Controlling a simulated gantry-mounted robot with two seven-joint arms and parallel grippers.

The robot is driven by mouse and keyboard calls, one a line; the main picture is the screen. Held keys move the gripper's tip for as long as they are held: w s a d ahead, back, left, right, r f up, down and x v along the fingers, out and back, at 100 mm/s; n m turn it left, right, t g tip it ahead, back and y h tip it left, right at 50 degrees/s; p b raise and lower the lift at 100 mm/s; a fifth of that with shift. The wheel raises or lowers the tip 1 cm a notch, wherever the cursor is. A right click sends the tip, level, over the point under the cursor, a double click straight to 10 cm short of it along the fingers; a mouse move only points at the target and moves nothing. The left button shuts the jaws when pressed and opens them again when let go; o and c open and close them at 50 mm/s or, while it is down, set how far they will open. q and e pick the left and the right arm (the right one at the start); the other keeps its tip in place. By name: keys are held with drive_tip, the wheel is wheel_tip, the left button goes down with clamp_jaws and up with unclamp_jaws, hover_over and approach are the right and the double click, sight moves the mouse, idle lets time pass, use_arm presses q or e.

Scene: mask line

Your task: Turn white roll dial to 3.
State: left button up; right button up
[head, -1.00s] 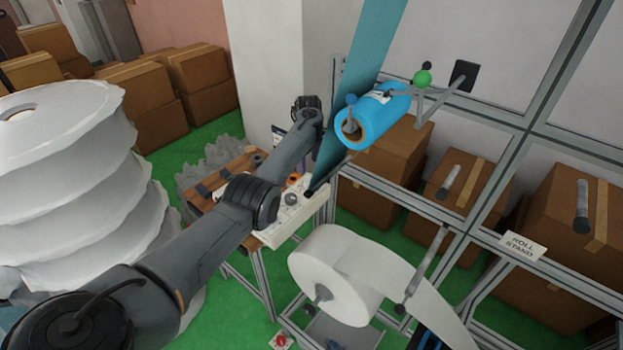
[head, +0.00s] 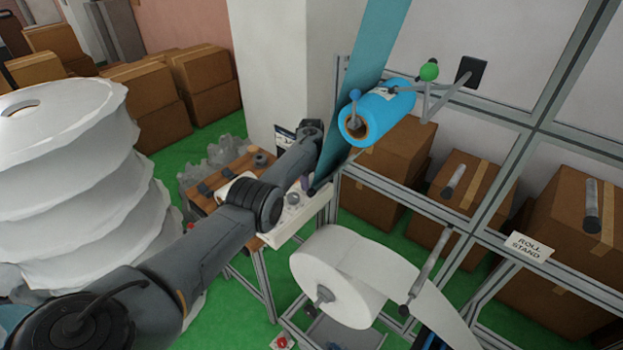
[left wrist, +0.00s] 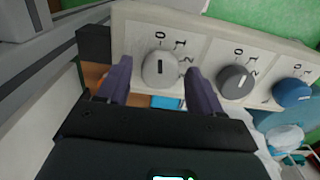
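The white roll dial (left wrist: 160,70) is the pale round knob on a white control panel (left wrist: 205,45) in the left wrist view. Its dark pointer mark is upright, towards the printed 0. Printed 1 and 2 are to its right; a 3 is hidden or unreadable. My left gripper (left wrist: 160,85) is open, its two purple fingers on either side of the white dial with gaps showing. My right gripper is not in view.
A grey dial (left wrist: 236,82) and a blue dial (left wrist: 292,93) sit right of the white one. In the head view, a white roll (head: 338,275) is below the panel and a blue roll (head: 378,115) above right. A teal web (head: 362,70) hangs close to my wrist.

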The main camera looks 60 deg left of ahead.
use_arm(q)
drive_tip(key=c, duration=0.9)
